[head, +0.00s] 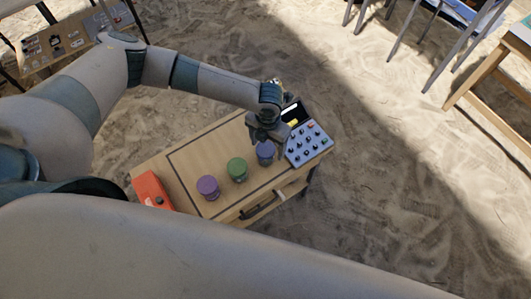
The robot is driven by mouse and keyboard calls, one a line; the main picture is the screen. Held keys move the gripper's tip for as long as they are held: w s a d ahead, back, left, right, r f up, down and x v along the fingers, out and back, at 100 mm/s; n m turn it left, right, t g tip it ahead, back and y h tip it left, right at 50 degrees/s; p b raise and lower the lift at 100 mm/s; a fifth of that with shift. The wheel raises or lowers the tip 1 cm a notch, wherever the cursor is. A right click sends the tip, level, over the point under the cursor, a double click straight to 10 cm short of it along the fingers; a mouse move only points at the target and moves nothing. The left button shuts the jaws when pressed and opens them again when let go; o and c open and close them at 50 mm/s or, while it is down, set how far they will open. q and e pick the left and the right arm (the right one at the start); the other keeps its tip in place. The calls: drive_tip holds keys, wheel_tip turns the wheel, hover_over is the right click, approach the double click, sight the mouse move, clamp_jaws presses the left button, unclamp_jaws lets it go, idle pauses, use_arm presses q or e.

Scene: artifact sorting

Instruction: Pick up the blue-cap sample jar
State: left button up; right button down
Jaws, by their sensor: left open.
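The blue-cap sample jar (265,150) stands at the right end of a row of jars on a small wooden table (180,161). My left gripper (266,137) points down over it, with its fingers around or just beside the cap. I cannot tell whether the fingers touch the jar. The gripper hides the far side of the jar. The left gripper is open. A green-cap jar (238,169) and a purple-cap jar (208,187) stand to the left in the same row. My right gripper is not in view.
A grey control panel (308,142) with several knobs lies right of the blue-cap jar, close to my gripper. A red-orange box (151,191) sits at the table's left end. A drawer handle (262,207) is on the near side. Other tables stand farther off on sandy ground.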

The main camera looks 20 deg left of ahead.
use_arm(q)
drive_tip(key=shift+f, duration=0.9)
drive_tip(key=shift+a+f+p, duration=0.15)
drive_tip(key=shift+f+p, duration=0.3)
drive_tip(key=f, duration=0.1)
drive_tip(key=f+p, duration=0.1)
drive_tip(key=shift+a+f, duration=0.2)
drive_tip(key=shift+f, duration=0.95)
drive_tip(key=c, duration=1.2)
